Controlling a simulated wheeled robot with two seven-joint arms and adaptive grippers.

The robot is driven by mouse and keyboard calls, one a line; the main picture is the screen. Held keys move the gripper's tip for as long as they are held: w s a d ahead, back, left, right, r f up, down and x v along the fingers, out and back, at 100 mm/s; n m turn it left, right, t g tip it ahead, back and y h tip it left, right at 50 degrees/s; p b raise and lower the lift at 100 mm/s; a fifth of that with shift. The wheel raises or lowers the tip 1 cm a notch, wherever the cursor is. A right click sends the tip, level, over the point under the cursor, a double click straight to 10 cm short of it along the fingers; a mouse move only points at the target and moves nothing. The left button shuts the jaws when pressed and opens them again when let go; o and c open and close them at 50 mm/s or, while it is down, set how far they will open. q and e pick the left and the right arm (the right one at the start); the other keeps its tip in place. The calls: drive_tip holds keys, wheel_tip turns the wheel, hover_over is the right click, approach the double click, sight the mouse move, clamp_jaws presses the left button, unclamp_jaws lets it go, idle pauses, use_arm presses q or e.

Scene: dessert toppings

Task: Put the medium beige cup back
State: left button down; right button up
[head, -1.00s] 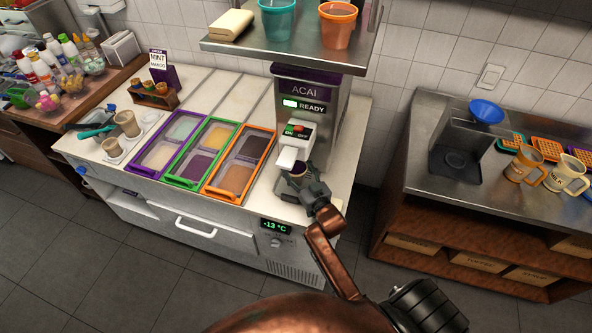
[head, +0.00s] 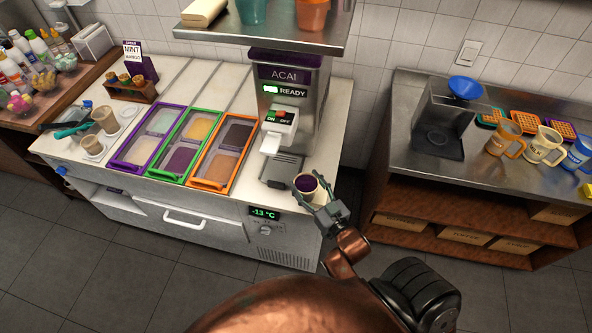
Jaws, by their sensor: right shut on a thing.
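A beige cup (head: 306,188) with dark purple filling inside is held upright in my right gripper (head: 311,191), its fingers closed around the sides. The cup is in front and to the right of the acai machine (head: 289,105), clear of its nozzle and drip tray (head: 281,170). At the counter's left end, a white cup holder (head: 118,138) bears a taller beige cup (head: 106,118) and a smaller cup (head: 92,145). My left gripper is not in view.
Topping bins in purple (head: 146,145), green (head: 190,146) and orange (head: 225,152) frames fill the counter's middle. A metal shelf (head: 262,34) overhangs the machine. The right counter (head: 400,120) holds several mugs and a blue funnel (head: 465,87).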

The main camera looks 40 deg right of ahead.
drive_tip(key=shift+s+a, duration=0.1)
drive_tip(key=shift+s, duration=0.35)
drive_tip(key=w+a+r, duration=0.1)
drive_tip(key=a+r, duration=0.2)
drive_tip(key=a, duration=0.4)
drive_tip(key=w+a+r+y, duration=0.1)
drive_tip(key=w+a+r, duration=0.1)
drive_tip(key=a+r, duration=0.2)
drive_tip(key=a, duration=0.3)
drive_tip(key=shift+a+n, duration=0.4)
drive_tip(key=s+f, duration=0.4)
drive_tip(key=shift+f, duration=0.1)
drive_tip(key=shift+c, duration=0.2)
drive_tip(key=shift+o, duration=0.2)
drive_tip(key=shift+s+a+f, duration=0.25)
drive_tip(key=shift+a+f, duration=0.1)
drive_tip(key=shift+f, duration=0.05)
